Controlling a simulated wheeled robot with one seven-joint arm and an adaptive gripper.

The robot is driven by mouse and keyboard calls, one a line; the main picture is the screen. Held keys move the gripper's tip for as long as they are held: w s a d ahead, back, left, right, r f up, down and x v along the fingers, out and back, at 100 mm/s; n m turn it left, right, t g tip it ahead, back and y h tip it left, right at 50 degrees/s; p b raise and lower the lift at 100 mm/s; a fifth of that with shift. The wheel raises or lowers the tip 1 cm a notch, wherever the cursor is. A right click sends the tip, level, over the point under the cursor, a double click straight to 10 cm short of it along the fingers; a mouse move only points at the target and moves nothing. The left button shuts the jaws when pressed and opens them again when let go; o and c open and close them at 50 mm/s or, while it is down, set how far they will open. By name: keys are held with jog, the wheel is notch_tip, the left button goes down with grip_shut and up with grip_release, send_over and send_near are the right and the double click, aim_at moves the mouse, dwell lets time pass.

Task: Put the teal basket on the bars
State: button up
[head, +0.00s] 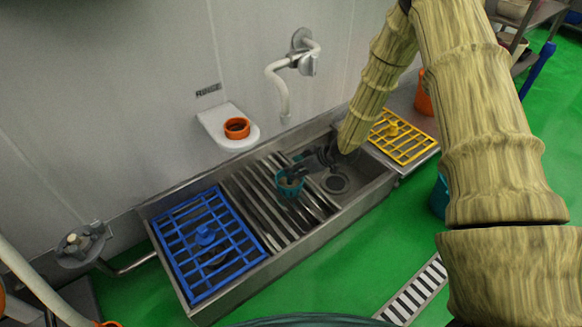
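The teal basket (290,188) is a small round cup-like thing at the right part of the metal bars (268,200) in the middle of the steel trough. It looks upright. I cannot tell whether it rests on the bars or hangs just above them. My gripper (299,171) reaches in from the right, its dark fingers at the basket's upper edge. The fingers are small and dark, and they partly cover the basket's rim. Whether they are closed on it is not clear.
A blue grid (205,240) covers the trough's left end, a yellow grid (401,137) lies at the right. An open basin with a drain (335,183) lies right of the bars. A wall tap (283,90) and a white shelf with an orange ring (237,128) are behind.

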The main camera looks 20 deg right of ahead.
jog(key=p+v, duration=0.3)
jog(key=v, duration=0.5)
jog(key=s+a+f+m+g+h, duration=0.1)
jog(key=s+a+f+m+g, duration=0.15)
jog(key=s+f, duration=0.65)
jog(key=s+a+f+m+g+h, duration=0.1)
jog(key=s+a+f+m+h, duration=0.2)
jog(key=s, duration=1)
jog(key=s+f+m+g+h, duration=0.2)
jog(key=s+f+m+g, duration=0.1)
jog(key=s, duration=1.7)
jog(key=shift+f, duration=0.5)
jog(key=shift+s+m, duration=0.15)
jog(key=shift+m, duration=0.2)
